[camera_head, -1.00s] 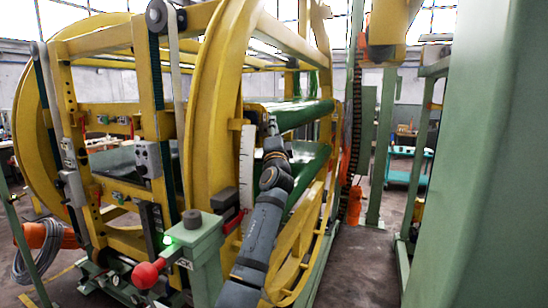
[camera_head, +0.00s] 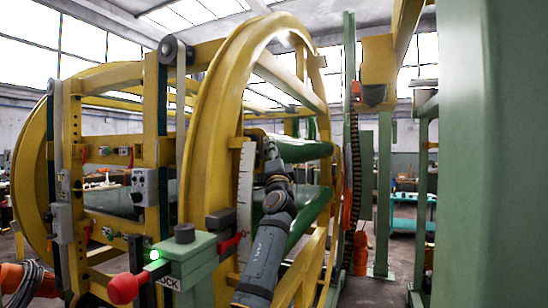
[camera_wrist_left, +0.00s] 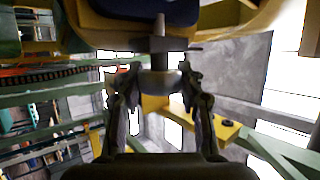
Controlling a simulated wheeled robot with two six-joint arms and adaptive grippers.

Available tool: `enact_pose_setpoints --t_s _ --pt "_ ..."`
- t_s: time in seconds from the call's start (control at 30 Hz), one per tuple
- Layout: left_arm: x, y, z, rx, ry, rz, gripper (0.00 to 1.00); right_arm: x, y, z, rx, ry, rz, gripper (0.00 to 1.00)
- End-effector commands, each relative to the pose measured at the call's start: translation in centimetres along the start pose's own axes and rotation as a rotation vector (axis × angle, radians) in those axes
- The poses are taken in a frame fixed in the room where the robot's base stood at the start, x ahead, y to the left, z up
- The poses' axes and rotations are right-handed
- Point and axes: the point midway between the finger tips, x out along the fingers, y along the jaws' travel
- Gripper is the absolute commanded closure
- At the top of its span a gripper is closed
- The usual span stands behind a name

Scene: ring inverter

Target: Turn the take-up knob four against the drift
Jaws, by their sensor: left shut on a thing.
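A grey, rounded knob (camera_wrist_left: 160,82) on a short shaft shows in the left wrist view, below a dark blue part. My left gripper (camera_wrist_left: 160,95) has one finger on each side of it and is shut on it. In the head view an arm, which I take to be my left, rises from the bottom centre to the gripper (camera_head: 271,150), beside a white graduated scale (camera_head: 246,185) and the green rollers (camera_head: 303,149) inside the yellow ring frame (camera_head: 205,130). The knob is hard to make out there. My right gripper is not in view.
A green post with a lit green lamp (camera_head: 154,255) and a red ball handle (camera_head: 124,288) stands just left of the arm. A large green column (camera_head: 500,150) blocks the right side. A yellow rail (camera_head: 315,255) runs right of the arm. Open floor lies further right.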

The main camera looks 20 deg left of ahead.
Motion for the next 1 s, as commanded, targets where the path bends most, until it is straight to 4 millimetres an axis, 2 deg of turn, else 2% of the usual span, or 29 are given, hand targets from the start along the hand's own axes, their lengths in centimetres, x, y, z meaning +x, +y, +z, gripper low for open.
enact_pose_setpoints --t_s 0.27,0.3,0.47,0.8,0.87,1.0 --pt "-0.1 0.2 0.0 -0.001 0.000 0.003 0.94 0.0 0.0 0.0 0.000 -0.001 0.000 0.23" --pt "-0.1 0.2 0.0 -0.001 0.000 0.003 0.58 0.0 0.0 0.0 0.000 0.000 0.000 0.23" --pt "0.0 0.1 0.0 -0.001 0.000 0.002 0.38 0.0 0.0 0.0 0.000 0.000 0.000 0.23" --pt "-0.3 0.1 0.0 0.000 0.000 0.000 0.38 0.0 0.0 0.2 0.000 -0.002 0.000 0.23" --pt "-0.9 0.1 0.0 -0.002 0.000 0.000 0.38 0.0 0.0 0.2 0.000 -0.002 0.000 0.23" --pt "-3.3 0.2 -0.1 -0.004 0.001 0.002 0.38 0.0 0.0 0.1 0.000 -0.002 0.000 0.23"
